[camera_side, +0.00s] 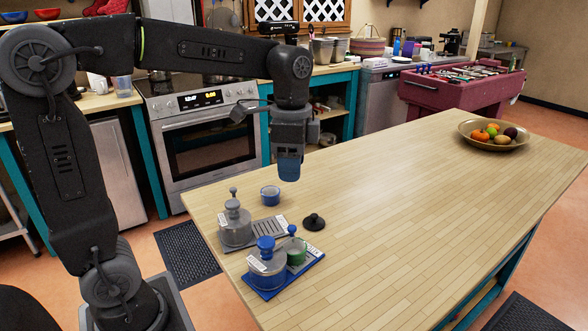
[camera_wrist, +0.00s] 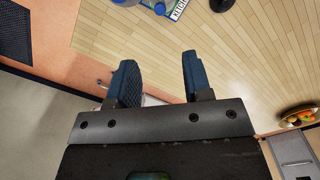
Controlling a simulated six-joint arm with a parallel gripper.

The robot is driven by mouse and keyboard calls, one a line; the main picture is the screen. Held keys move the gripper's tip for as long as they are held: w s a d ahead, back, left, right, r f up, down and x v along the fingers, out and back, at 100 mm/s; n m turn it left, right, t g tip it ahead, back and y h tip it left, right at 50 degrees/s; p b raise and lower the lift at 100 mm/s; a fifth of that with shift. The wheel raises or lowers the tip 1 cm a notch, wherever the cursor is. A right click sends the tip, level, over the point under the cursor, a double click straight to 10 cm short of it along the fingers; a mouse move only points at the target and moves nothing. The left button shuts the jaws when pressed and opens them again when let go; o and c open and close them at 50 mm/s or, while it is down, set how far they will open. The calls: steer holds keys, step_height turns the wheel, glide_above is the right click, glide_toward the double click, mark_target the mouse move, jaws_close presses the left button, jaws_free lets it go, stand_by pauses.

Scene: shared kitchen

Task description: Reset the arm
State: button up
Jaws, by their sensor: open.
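My gripper (camera_side: 289,172) hangs fingers-down above the wooden table, clear of everything on it. In the wrist view its two blue fingers (camera_wrist: 156,75) are apart with nothing between them. On the table below stand a grey lidded pot (camera_side: 236,224) by a grey tray (camera_side: 272,229), and a blue-topped pot (camera_side: 266,266) and a green cup (camera_side: 295,252) on a blue tray (camera_side: 287,283). A small blue cup (camera_side: 270,196) and a black knobbed lid (camera_side: 314,222) stand apart on the wood.
The wooden table (camera_side: 400,210) is mostly bare to the right. A fruit bowl (camera_side: 465,130) stands at its far end. An oven (camera_side: 205,140) and counters stand behind the table. A red foosball table (camera_side: 440,95) stands at the back right.

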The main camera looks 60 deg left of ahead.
steer(key=s+d+f+n+t, duration=0.2)
steer(key=s+n+t, duration=0.3)
steer(key=s, duration=0.8)
steer(key=f+n, duration=0.1)
steer(key=n, duration=0.2)
steer(key=shift+d+t, duration=0.15)
steer(key=shift+t, duration=0.15)
steer(key=shift+f, duration=0.1)
stand_by(1.3)
